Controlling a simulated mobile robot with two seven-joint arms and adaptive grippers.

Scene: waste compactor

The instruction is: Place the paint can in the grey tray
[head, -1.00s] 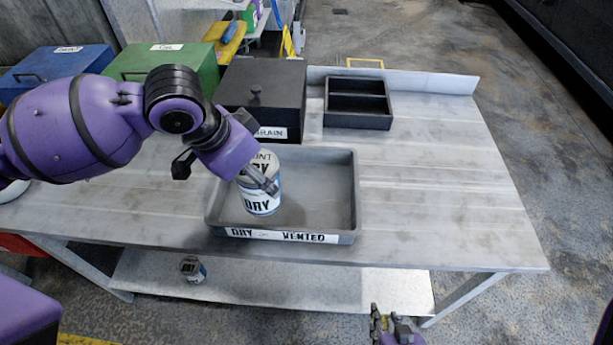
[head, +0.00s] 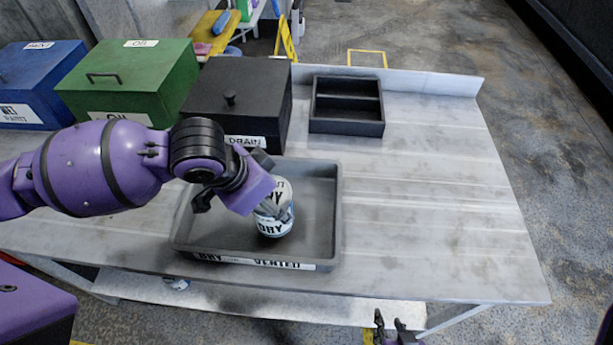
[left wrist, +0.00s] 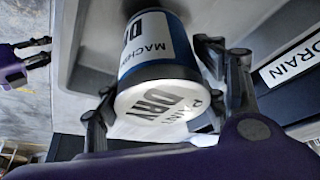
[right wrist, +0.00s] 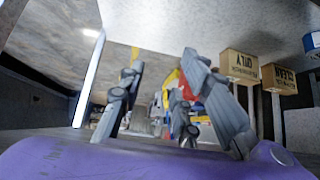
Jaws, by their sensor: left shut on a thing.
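The paint can (head: 275,226), white and blue with DRY lettering, is over the inside of the grey tray (head: 333,210), near its front wall. I cannot tell whether its base touches the tray floor. My left gripper (head: 270,209) is shut on the can near its top and hides part of it. In the left wrist view the can (left wrist: 155,55) sits between the two fingers (left wrist: 155,105). My right gripper (head: 392,328) is at the bottom of the head view, in front of the table. In the right wrist view its fingers (right wrist: 165,95) stand apart, with nothing held.
Behind the tray stand a black DRAIN box (head: 240,95), a green OIL box (head: 130,80) and a blue box (head: 40,85). A black divided tray (head: 346,128) sits at the back. The right side of the table (head: 430,200) is clear.

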